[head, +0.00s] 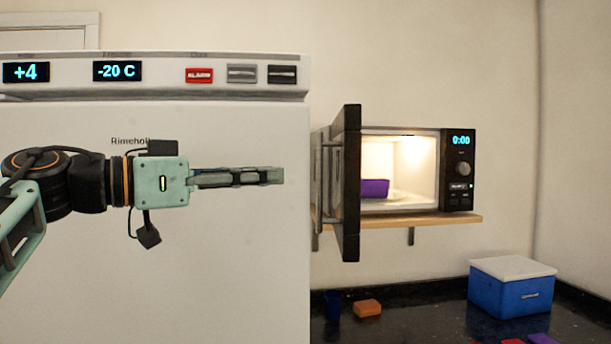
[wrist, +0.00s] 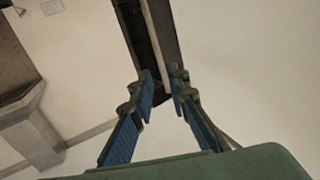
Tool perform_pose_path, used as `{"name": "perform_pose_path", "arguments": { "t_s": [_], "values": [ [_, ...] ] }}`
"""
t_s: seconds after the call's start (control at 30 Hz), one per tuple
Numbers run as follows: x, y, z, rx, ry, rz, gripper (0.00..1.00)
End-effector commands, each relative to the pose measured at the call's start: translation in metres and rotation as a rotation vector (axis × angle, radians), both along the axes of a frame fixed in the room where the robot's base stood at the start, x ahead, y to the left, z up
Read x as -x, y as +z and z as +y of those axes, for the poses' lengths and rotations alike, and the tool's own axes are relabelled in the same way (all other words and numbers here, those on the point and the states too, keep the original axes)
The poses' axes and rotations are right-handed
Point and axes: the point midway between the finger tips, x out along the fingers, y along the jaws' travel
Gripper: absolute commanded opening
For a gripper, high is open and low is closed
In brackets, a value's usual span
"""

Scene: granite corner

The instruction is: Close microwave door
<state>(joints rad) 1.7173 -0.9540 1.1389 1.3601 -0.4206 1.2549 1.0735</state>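The microwave (head: 457,170) stands on a wall shelf, lit inside, with a purple block (head: 375,188) in its chamber. Its dark door (head: 350,185) is wide open and juts toward the camera from the left side, with a bar handle (head: 317,190) on its left face. My gripper (head: 282,176) is left of the door in the head view, pointing right, with a visual gap before the handle. In the wrist view the two blue-padded fingers (wrist: 162,74) are apart with nothing held. A dark upright piece (wrist: 155,40), apparently the door, shows beyond their tips.
A white fridge (head: 200,280) with a display panel fills the left, behind my arm. The wooden shelf (head: 450,219) carries the microwave. Below, a dark counter holds a blue cooler box (head: 510,290), an orange block (head: 367,308) and a blue cup (head: 332,305).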

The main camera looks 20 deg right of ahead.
Motion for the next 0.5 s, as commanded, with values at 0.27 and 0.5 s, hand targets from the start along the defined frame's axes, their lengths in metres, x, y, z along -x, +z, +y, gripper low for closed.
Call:
{"name": "perform_pose_path", "arguments": {
  "t_s": [0.27,0.5],
  "values": [
    [-0.004,0.000,-0.040,-0.003,-0.005,0.001,0.15],
    [-0.010,0.000,-0.083,-0.002,-0.003,0.002,0.15]
  ]
}}
